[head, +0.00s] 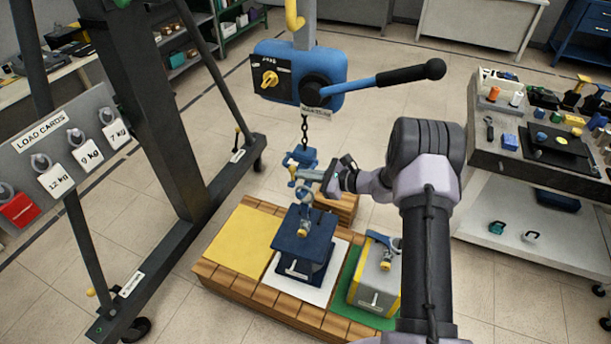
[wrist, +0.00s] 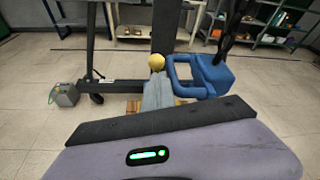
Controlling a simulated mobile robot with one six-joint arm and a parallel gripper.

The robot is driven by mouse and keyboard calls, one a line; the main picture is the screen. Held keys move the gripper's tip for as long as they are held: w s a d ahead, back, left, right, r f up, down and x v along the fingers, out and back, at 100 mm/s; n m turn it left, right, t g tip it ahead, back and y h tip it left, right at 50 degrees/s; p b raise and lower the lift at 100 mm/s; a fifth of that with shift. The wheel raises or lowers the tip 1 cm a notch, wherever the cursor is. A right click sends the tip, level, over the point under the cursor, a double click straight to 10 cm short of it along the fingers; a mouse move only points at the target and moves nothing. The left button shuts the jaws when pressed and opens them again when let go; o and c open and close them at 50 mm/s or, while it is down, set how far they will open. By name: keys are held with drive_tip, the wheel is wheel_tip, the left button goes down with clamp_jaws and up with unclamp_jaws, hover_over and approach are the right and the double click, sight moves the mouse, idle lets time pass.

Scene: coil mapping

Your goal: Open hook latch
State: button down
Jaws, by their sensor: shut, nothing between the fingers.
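The blue hook (head: 303,157) hangs on a chain below the blue hoist in the head view. Its blue loop and block (wrist: 207,75) show right of centre in the wrist view. A yellow latch knob (wrist: 156,62) sits just beyond my fingertips, left of the loop; a small brass part (head: 292,171) shows beside the hook in the head view. My gripper (head: 326,177) is shut and empty, close to the right of the hook. Its grey fingers (wrist: 157,90) point at the knob in the wrist view. Whether they touch it, I cannot tell.
A blue weight (head: 303,245) stands below the hook on a white pad. A grey weight (head: 376,278) stands on the green pad; the yellow pad (head: 238,240) is bare. The hoist lever (head: 385,80) juts right above my arm. A frame post (head: 150,100) stands left.

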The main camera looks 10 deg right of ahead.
wheel_tip(320, 180, down, 4)
drive_tip(key=d+b, duration=0.2)
drive_tip(key=b, duration=0.3)
drive_tip(key=r+p+v, duration=0.1)
drive_tip(key=p+v, duration=0.3)
drive_tip(key=v, duration=0.7)
drive_tip(key=s+a+r+n+g+h+b, duration=0.25)
drive_tip(key=s+a+r+n+g, duration=0.35)
drive_tip(key=s+a+r+n, duration=0.65)
drive_tip(key=s+a+r+n+t+h+b, duration=0.1)
drive_tip(key=s+r+n+h, duration=0.2)
drive_tip(key=s, duration=0.6)
drive_tip(key=s+a+r+n+t+h+b, duration=0.1)
drive_tip(key=s+r+n+h, duration=0.2)
drive_tip(key=s, duration=0.7)
drive_tip(key=shift+s+a+r+b, duration=0.15)
drive_tip(key=shift+s+b, duration=0.15)
